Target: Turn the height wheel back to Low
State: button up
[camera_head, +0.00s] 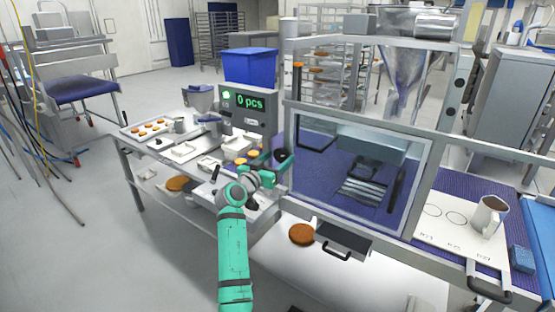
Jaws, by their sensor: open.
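A dark round wheel (281,155), which seems to be the height wheel, sits on the machine's left side, below the green counter display. My gripper (279,160) is at the wheel, with its teal fingers on either side of it and apart. I cannot tell whether the fingers touch the wheel. The fingers and wrist partly cover the area around it. No Low marking or wheel setting can be read at this size.
The counter box (248,104) reads 0 pcs. A framed clear guard (352,174) encloses the blue belt right of my gripper. Trays and small parts crowd the bench (128,148) to the left. A brown round (302,234) lies on the white surface in front.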

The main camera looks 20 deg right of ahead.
jog(key=shift+w+d, duration=0.1)
jog(key=shift+d, duration=0.05)
jog(key=c, duration=1.1)
jog(key=shift+o, duration=0.3)
